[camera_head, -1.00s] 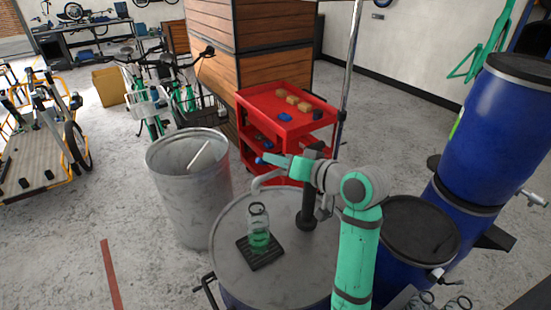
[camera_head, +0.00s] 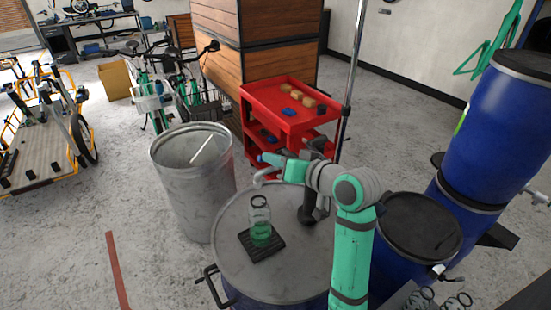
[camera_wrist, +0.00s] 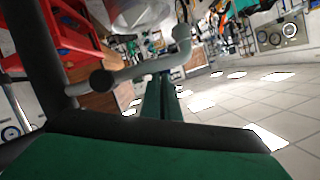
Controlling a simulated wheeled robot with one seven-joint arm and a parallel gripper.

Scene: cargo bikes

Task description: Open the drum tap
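A drum with a grey lid (camera_head: 240,270) stands in front of me in the head view. A black upright fitting (camera_head: 308,208) rises from its lid, with a grey curved spout (camera_head: 262,178) reaching left. The spout also shows in the wrist view (camera_wrist: 182,45), with a dark round knob (camera_wrist: 101,81) on a branch beside it. A flask of green liquid (camera_head: 260,222) stands on a black pad (camera_head: 262,247) on the lid. My gripper (camera_head: 272,160) is just above the spout. In the wrist view its green fingers (camera_wrist: 162,97) are together, nothing visible between them. Contact with the spout is unclear.
A grey bin (camera_head: 192,195) stands left of the drum, close to it. A red cart (camera_head: 285,112) is behind my gripper. Blue drums (camera_head: 492,135) with taps (camera_head: 537,196) stand at the right. Open floor lies at the left.

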